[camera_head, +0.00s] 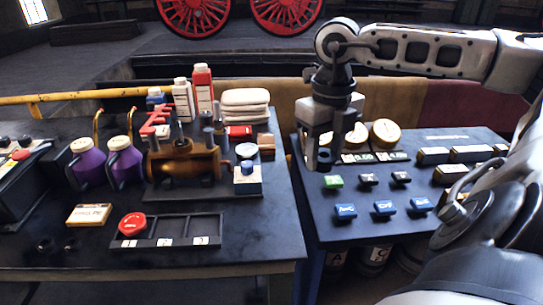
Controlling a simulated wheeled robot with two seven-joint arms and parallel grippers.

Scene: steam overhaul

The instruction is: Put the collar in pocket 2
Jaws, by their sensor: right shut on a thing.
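The black tray (222,230) lies at the front of the left table, with pockets labelled 1, 2 and 3 from left to right. A red round part (131,222) is at its left end, by pocket 1. Pocket 2 (165,230), in the middle, looks empty. My right gripper (321,160) points down over the left edge of the right table. It is shut on a small dark thing, taken to be the collar, which the fingers mostly hide. My left gripper is not in view.
A brass valve body (185,163) stands behind the tray, with purple bottles (88,162) to its left and a blue-white block (247,180) to its right. A gap separates the tables. Small blue blocks (384,208) sit on the right table.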

